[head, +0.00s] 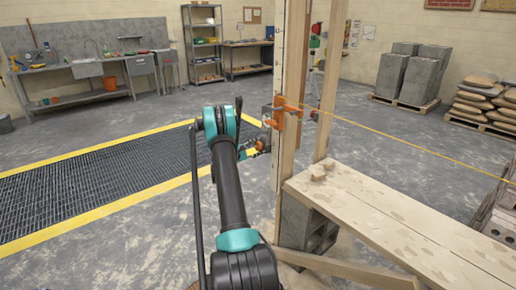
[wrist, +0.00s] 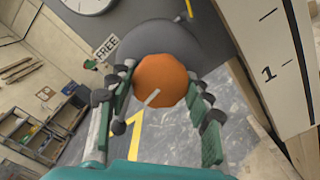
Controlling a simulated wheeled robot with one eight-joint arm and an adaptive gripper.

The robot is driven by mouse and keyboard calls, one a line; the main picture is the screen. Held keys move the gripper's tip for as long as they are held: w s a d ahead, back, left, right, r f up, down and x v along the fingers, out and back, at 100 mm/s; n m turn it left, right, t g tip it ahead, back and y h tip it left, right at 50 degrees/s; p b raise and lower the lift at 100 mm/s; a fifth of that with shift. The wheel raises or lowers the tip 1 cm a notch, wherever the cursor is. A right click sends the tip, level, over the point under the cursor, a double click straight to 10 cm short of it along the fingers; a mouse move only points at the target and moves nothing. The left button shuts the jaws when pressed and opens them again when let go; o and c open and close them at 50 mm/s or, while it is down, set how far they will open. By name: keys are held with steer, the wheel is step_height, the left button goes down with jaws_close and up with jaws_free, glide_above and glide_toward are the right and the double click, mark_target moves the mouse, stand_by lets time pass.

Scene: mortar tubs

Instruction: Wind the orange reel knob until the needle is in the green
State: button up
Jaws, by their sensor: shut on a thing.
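The orange reel knob (wrist: 160,82) is in the middle of the wrist view, in front of a dark grey round body (wrist: 205,42). My gripper (wrist: 160,88) is shut on the knob, with one finger on each side of it. A pale bar marks the knob's face. A white dial (wrist: 90,3) is cut off by the top edge; its needle and any green zone cannot be made out. In the head view my gripper is small and partly hidden by my arm, close to the orange fitting (head: 288,110) on the wooden post.
A "FREE" label (wrist: 107,47) sits left of the knob. A marked white staff (wrist: 275,60) stands close on the right. An orange line (head: 400,150) runs right from the post (head: 293,60). A plank bench (head: 400,225) stands at the right. Open floor lies behind.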

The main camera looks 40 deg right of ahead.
steer(key=o, duration=1.2)
steer(key=shift+a, duration=0.1)
steer(key=s+a, duration=0.1)
steer(key=a, duration=1.1)
